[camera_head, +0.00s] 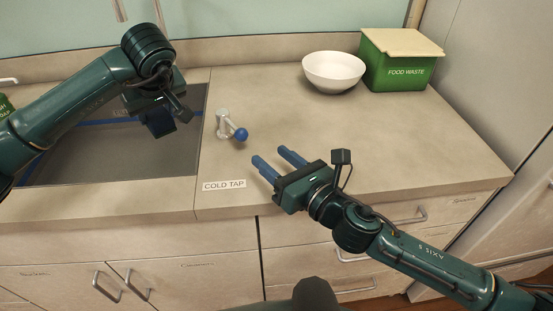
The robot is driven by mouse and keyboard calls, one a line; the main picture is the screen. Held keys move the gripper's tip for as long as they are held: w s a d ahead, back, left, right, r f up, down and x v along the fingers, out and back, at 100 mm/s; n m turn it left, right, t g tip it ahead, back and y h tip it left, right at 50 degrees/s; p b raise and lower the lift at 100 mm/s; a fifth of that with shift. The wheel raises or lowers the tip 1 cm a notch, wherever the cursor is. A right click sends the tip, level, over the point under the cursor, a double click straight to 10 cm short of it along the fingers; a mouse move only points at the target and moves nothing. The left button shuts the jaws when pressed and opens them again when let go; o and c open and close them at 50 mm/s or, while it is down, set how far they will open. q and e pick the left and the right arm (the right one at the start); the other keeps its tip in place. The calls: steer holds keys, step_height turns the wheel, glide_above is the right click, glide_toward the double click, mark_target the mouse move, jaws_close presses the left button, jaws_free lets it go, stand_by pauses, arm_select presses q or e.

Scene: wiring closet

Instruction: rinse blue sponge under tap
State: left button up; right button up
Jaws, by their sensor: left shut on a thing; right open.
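My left gripper (164,106) is over the sink (100,160), shut on a dark blue block that looks like the blue sponge (159,124). The gripper's fingers are mostly hidden behind its body. The tap handle (224,121) is a short pale metal piece with a blue knob (241,134) on the counter, just right of the sink. A "COLD TAP" label (224,185) lies in front of it. My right gripper (279,158) is open and empty, with blue fingers pointing toward the knob, apart from it. No running water is visible.
A white bowl (333,73) and a green "FOOD WASTE" bin (397,74) with a beige lid stand at the back right. The counter (400,140) between them and my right arm is clear. Drawers and cupboard doors with handles are below the front edge.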

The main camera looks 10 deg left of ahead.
mark_target(155, 116)
arm_select(q)
steer(key=shift+s+d+r+p, duration=0.35)
steer(key=shift+s+r+p, duration=0.15)
steer(key=shift+s+r, duration=0.1)
steer(key=shift+s+d+r+p, duration=0.35)
steer(key=shift+s+r+p, duration=0.1)
steer(key=shift+r+p, duration=0.1)
arm_select(e)
step_height(155, 116, up, 2)
steer(key=shift+r+p, duration=0.6)
steer(key=shift+r, duration=0.05)
arm_select(q)
steer(key=shift+s+d+r, duration=0.7)
steer(key=shift+s+r, duration=0.15)
steer(key=shift+s, duration=0.2)
steer(key=shift+d, duration=0.1)
arm_select(e)
steer(key=shift+s+d, duration=0.1)
